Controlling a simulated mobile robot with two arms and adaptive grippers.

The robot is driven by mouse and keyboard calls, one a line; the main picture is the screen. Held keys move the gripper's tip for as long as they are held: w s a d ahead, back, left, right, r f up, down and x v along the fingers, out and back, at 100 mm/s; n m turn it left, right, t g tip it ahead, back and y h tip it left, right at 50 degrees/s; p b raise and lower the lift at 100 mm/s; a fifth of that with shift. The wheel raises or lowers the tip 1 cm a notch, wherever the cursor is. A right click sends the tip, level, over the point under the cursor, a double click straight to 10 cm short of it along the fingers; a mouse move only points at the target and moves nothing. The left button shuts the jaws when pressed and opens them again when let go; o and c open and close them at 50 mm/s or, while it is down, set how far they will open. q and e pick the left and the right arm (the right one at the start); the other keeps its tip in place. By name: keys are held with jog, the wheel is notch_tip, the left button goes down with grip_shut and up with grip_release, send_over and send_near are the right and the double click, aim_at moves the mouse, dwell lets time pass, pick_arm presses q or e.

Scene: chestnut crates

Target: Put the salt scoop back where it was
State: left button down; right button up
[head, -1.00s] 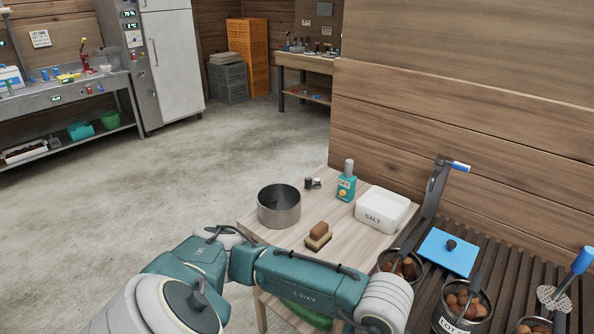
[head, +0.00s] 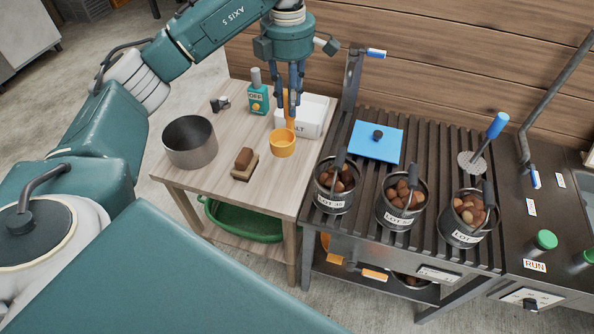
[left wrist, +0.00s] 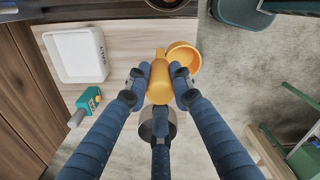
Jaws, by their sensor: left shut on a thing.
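The salt scoop (head: 283,146) is orange-yellow, with a round cup and an upright handle. My left gripper (head: 290,98) points down and is shut on the handle. The cup appears just in front of the white salt tub (head: 312,119), over the wooden side table (head: 220,190). In the left wrist view the scoop (left wrist: 184,56) has its handle between the fingers (left wrist: 160,82) and its cup to the right. The salt tub (left wrist: 76,56) lies to the left there, apart from the scoop. I cannot tell the scoop's exact height. My right gripper is out of view.
On the table stand a steel pot (head: 190,142), a brush-like block (head: 244,164) and a teal bottle (head: 258,98). To the right, a slatted rack (head: 430,150) holds several cans of chestnuts and a blue lid (head: 377,142). A green basin (head: 243,222) sits below.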

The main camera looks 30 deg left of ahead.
pick_arm(q)
jog(key=shift+w+a+r+n, duration=0.3)
jog(key=shift+w+r+n, duration=0.2)
jog(key=shift+r+n, duration=0.3)
jog(key=shift+n, duration=0.3)
notch_tip(320, 180, down, 4)
jog(key=shift+s+f, duration=0.1)
jog(key=shift+f, duration=0.1)
notch_tip(320, 180, down, 15)
jog(key=p, duration=0.3)
jog(key=shift+a+r, duration=0.15)
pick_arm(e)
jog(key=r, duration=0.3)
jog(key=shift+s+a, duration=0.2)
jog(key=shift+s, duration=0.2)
